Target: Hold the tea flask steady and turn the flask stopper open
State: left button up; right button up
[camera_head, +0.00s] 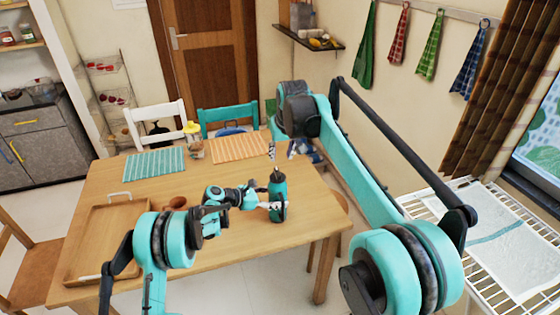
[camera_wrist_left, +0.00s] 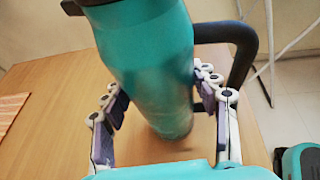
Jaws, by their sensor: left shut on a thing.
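The tea flask (camera_head: 279,203) is a teal cylinder, upright near the table's right edge. Its dark stopper (camera_head: 277,176) is on top. In the left wrist view the flask (camera_wrist_left: 150,55) fills the middle, with a black handle (camera_wrist_left: 228,36) on its right. My left gripper (camera_head: 268,207) is shut on the flask's body, fingers on both sides of it. My right gripper (camera_head: 282,150) hangs above the stopper, fingers apart and empty, pointing down. It appears clear of the stopper. Whether the flask's base touches the table is hard to tell.
The wooden table (camera_head: 215,245) carries a tray (camera_head: 85,278) at left, a green striped mat (camera_head: 154,162) and an orange mat (camera_head: 238,150) at the back. A small brown bowl (camera_head: 177,202) sits left of my left gripper. A white rack (camera_head: 475,235) stands at right.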

jog(key=shift+s+r, duration=0.2)
jog(key=shift+r, duration=0.25)
pick_arm(q)
jog(key=o, duration=1.7)
jog(key=shift+c, duration=0.2)
